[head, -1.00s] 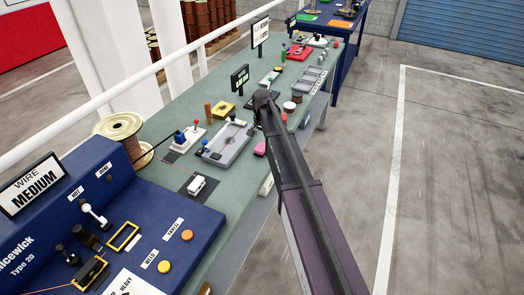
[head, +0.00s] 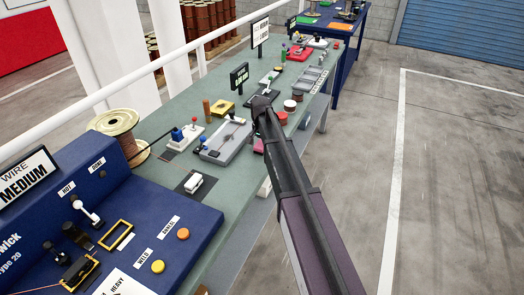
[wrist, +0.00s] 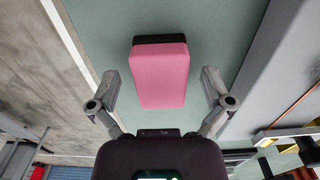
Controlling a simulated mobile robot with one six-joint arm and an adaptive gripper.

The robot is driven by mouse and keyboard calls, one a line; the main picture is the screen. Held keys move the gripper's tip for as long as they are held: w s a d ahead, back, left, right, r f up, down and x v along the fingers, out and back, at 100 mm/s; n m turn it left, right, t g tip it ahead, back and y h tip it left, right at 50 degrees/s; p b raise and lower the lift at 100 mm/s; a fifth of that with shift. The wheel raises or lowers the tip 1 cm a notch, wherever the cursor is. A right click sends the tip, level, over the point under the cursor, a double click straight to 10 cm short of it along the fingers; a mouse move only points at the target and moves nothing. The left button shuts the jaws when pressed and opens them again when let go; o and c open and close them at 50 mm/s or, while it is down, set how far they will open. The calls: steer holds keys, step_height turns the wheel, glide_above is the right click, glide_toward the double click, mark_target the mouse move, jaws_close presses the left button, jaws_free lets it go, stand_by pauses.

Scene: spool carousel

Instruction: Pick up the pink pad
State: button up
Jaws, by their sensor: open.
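The pink pad (wrist: 159,75) lies on the green bench top in the wrist view, a pink block with a black end at its far side. In the head view the pink pad (head: 258,147) is a small patch partly hidden by my arm. My gripper (wrist: 159,72) is open and empty, with one finger on each side of the pad in the picture and a gap on both sides. I cannot tell the height between fingertips and pad. In the head view the fingers are hidden at the end of my arm.
A grey tray fixture (head: 226,140) stands left of my arm, with a yellow block (head: 222,108) behind it. Red and white round pieces (head: 281,118) sit right of the arm near the bench edge. A blue wire machine (head: 130,235) fills the near left.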

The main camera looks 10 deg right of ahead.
stand_by(0.6)
steer(key=c, duration=1.2)
